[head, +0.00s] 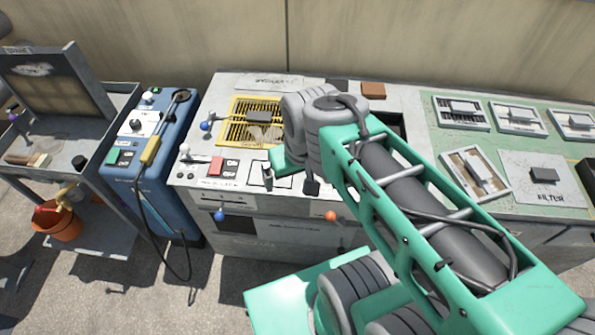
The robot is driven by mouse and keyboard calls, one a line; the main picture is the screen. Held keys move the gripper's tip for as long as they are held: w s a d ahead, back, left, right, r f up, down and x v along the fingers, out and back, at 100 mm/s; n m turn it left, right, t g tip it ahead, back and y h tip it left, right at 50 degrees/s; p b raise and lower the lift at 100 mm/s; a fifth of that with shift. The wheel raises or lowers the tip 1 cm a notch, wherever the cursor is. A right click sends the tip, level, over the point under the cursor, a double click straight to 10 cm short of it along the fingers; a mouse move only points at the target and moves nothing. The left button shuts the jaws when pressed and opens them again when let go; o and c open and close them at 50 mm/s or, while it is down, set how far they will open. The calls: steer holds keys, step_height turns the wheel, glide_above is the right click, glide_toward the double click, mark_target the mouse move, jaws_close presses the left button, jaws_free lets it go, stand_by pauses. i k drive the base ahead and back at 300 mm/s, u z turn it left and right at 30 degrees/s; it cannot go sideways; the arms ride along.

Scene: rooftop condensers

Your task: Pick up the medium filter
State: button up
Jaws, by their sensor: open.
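Several framed filters with grey handles lie on the green mat at the right: one at the left of the back row (461,112), one in the middle (517,118), one at the right (575,123), and a tan-faced one turned askew in front (463,163). I cannot tell for sure which is the medium filter. My gripper (290,182) hangs below my wrist over the console's front, left of the filters and apart from them. Its dark fingertips show spread with nothing seen between them. My wrist hides most of it.
A plate marked FILTER (552,197) bears a dark block. A yellow grille (238,128) lies in the console top (225,95). A brown block (373,90) sits at the back. A blue machine (165,165) and grey cart (85,175) stand left. My arm hides the middle.

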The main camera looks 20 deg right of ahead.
mark_target(508, 118)
steer(key=z, duration=4.3)
steer(key=i, duration=2.1)
steer(key=u, duration=2.85)
